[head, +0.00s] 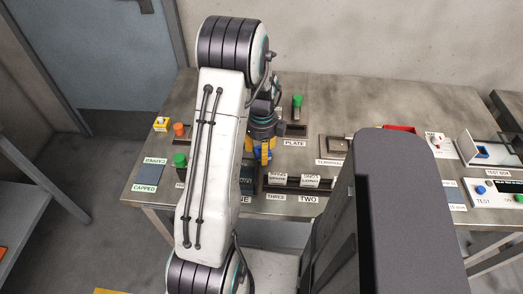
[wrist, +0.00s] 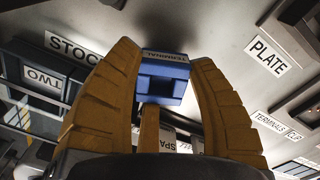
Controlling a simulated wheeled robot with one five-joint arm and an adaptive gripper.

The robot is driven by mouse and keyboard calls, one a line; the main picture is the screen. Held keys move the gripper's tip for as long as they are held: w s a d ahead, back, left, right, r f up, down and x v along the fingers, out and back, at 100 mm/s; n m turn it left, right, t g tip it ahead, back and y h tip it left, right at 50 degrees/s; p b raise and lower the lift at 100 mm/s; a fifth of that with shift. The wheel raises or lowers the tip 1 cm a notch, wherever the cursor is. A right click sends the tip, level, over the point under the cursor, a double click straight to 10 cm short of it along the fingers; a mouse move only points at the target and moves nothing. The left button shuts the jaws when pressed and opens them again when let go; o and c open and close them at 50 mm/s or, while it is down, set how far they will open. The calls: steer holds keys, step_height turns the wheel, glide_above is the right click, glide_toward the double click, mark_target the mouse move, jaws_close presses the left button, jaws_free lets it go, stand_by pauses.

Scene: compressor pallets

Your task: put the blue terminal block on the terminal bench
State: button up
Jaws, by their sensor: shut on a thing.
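My gripper (head: 262,152) is over the middle of the table, its yellow fingers pointing down. In the wrist view my gripper (wrist: 165,65) is shut on the blue terminal block (wrist: 163,75), which has a TERMINAL label on its upper side and a dark opening in its face. The block sits between the fingertips and appears clear of the table surface. In the head view I cannot make it out. A fixture (head: 337,146) with a label that seems to read TERMINALS stands right of my gripper; that label (wrist: 272,124) also shows at the right of the wrist view.
The PLATE station (head: 296,130) with a green-topped part is just behind my gripper. A rack labelled TWO and THREE (head: 290,186) is in front. Orange and green knobs stand at left; a red tray (head: 400,129) and test box (head: 494,155) at right.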

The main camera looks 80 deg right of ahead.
steer(key=shift+f, duration=0.4)
steer(key=shift+f, duration=0.15)
steer(key=o, duration=1.2)
